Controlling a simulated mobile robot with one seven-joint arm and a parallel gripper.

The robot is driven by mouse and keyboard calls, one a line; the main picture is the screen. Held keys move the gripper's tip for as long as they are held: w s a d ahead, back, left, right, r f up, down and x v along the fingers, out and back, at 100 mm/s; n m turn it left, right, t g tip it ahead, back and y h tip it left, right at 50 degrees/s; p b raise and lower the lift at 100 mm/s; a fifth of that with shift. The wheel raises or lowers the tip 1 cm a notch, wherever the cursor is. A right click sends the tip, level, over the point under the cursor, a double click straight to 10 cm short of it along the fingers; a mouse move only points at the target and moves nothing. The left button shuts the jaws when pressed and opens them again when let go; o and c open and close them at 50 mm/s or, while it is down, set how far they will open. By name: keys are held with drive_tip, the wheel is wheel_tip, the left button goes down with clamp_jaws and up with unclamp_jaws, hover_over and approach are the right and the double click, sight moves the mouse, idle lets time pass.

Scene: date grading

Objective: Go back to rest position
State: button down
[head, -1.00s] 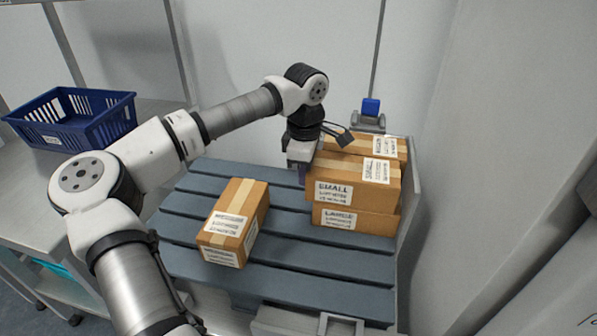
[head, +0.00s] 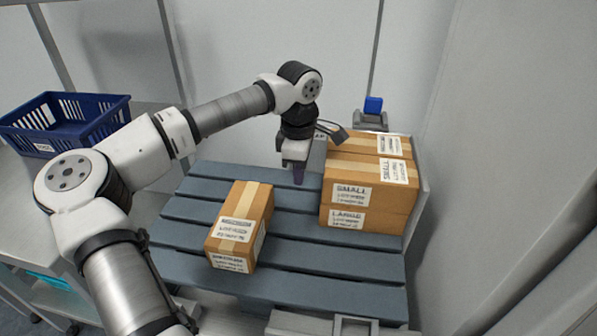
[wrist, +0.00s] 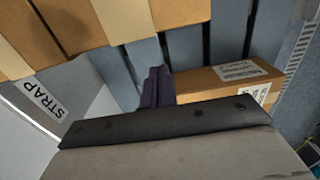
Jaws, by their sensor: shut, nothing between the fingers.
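My gripper (head: 298,176) points down over the far part of the blue-grey pallet (head: 185,238), just left of the stacked boxes. Its fingers are together and hold nothing. In the wrist view the dark purple fingers (wrist: 157,86) show close together above the slats. A carton labelled SMALL (head: 352,177) lies on a carton labelled LARGE (head: 345,217) at the pallet's right side. Another carton is beside them at the back (head: 385,142). A single carton (head: 240,225) lies apart at the pallet's front middle; it also shows in the wrist view (wrist: 200,86).
A blue basket (head: 60,122) stands on a grey metal bench (head: 15,178) at the left. A wall is close on the pallet's right. A small device with a blue top (head: 373,105) stands behind the stack. Pallet slats between the single carton and the stack are bare.

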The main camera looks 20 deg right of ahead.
wheel_tip(320, 180, up, 10)
drive_tip(key=shift+s+d+p, duration=0.15)
drive_tip(key=shift+d+p, duration=0.05)
drive_tip(key=shift+p, duration=0.15)
